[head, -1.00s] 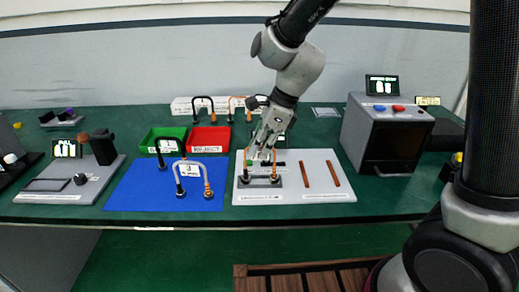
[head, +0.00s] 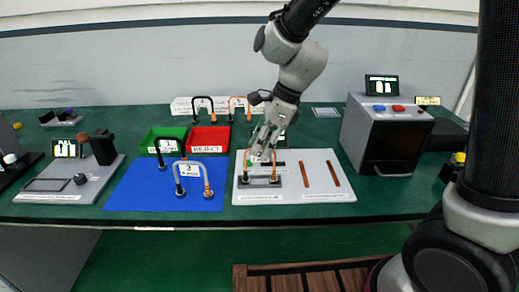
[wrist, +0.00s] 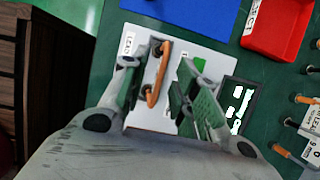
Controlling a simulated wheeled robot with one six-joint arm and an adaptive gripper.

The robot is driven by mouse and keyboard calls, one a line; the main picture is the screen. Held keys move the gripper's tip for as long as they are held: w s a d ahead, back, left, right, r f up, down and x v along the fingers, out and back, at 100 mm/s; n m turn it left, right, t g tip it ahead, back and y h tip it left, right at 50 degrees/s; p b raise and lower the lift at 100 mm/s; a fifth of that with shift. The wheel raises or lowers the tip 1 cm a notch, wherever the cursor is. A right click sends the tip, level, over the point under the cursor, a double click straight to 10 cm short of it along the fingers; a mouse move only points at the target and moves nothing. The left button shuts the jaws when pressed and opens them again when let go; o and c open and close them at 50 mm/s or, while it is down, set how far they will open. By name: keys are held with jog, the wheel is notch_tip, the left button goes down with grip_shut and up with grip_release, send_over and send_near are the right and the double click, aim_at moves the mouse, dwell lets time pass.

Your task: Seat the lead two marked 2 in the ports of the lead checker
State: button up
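The lead checker (head: 320,195) is a pale board with a dark port block (head: 262,183) at its front left. A lead with orange legs (head: 275,163) stands upright with its ends at that block; full seating cannot be told. My gripper (head: 264,155) is just above and behind this lead and hides its top. In the wrist view the orange lead (wrist: 155,85) lies between my gripper's (wrist: 160,88) spread fingers, with gaps on both sides. Its number is not readable. A grey lead with an orange end (head: 190,166) and a black lead (head: 160,148) stand on the blue mat (head: 135,198).
A green bin (head: 150,147) and a red bin (head: 222,132) stand behind the mat. A white rack (head: 185,110) with more leads is at the back. A microwave unit (head: 400,150) stands right of the checker. A grey scale board (head: 50,195) is at left.

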jog(key=v, duration=1)
jog(key=shift+d+r, duration=0.2)
jog(key=s+d+r+n+t+h, duration=0.1)
jog(key=s+d+n, duration=0.4)
jog(key=d, duration=0.4)
jog(key=s+d+n+t+h, duration=0.1)
jog(key=s+d+n+h, duration=0.1)
jog(key=s+d+n, duration=0.4)
jog(key=s+d+r+n+t+h, duration=0.1)
jog(key=s+d+n, duration=0.4)
jog(key=d, duration=0.8)
jog(key=shift+s+r+n+t, duration=0.15)
jog(key=shift+r+n+t, duration=0.3)
jog(key=shift+n, duration=0.75)
